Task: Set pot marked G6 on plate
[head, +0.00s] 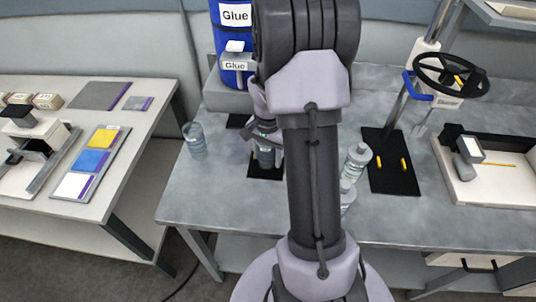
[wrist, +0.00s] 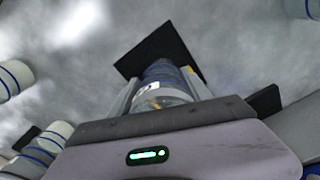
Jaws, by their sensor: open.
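A clear pot with blue bands (head: 266,157) stands upright over a black square plate (head: 256,174), apparently resting on it. In the wrist view the pot (wrist: 165,90) lies between the two fingers of my gripper (wrist: 166,74), with the dark plate (wrist: 150,48) beyond it. A small white label shows on the pot, but its marking is too small to read. My gripper, also in the head view (head: 263,137), is open around the pot. My arm hides part of the table just right of the pot.
Another banded pot (head: 195,140) stands at the left of the grey table (head: 225,195). Two clear bottles (head: 357,162) (head: 347,196) stand right of my arm. A black mat with yellow pegs (head: 388,178) lies further right.

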